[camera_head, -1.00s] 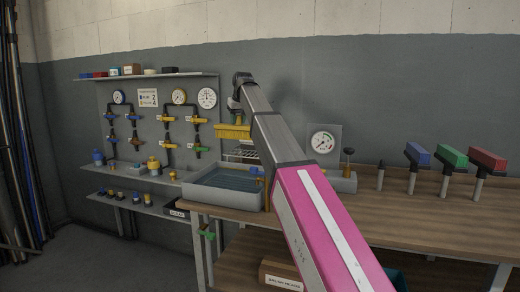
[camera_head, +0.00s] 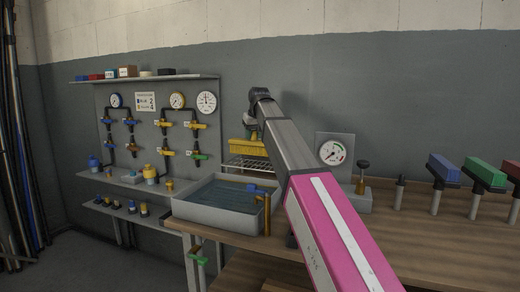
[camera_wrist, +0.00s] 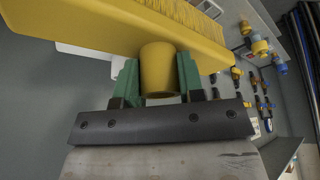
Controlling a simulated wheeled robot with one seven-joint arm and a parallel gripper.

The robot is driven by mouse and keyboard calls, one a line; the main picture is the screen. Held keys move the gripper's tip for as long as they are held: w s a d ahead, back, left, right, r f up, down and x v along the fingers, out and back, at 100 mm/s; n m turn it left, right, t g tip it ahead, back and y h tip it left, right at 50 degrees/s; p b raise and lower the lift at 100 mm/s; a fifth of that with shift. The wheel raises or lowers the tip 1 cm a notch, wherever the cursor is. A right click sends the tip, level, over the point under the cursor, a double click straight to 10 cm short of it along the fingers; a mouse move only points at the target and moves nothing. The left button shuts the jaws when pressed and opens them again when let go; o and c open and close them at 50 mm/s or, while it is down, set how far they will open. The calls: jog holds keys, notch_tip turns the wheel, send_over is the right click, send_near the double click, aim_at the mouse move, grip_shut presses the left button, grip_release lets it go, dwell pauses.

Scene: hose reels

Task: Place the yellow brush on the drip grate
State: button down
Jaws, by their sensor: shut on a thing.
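The yellow brush (camera_head: 247,147) is held in my gripper (camera_head: 250,132), above the drip grate. In the wrist view the brush (camera_wrist: 125,30) has a long yellow block with bristles, and my gripper's green fingers (camera_wrist: 158,82) are shut on its round yellow socket. The drip grate (camera_head: 243,163) is a white wire rack behind the water basin, just below the brush in the head view. My arm hides its right part. The gap between brush and grate is hard to judge from these views.
A gauge (camera_head: 333,152) is to the right, then blue (camera_head: 443,168), green (camera_head: 485,173) and red brushes (camera_head: 512,170) on posts. Valves and pipes line the left wall panel.

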jog(key=shift+w+d+f, duration=0.4)
jog(key=shift+d+f, duration=0.05)
jog(key=shift+f, duration=0.6)
jog(key=shift+w+d+f, duration=0.35)
jog(key=shift+d+f, duration=0.15)
jog(key=shift+f, duration=0.5)
jog(key=shift+w+d+f, duration=0.4)
jog(key=shift+d+f, duration=0.05)
jog(key=shift+f, duration=0.6)
jog(key=shift+f, duration=0.15)
jog(key=c, duration=0.7)
grip_release()
jog(key=shift+c, duration=0.2)
jog(key=v, duration=1.2)
jog(key=shift+d, duration=0.1)
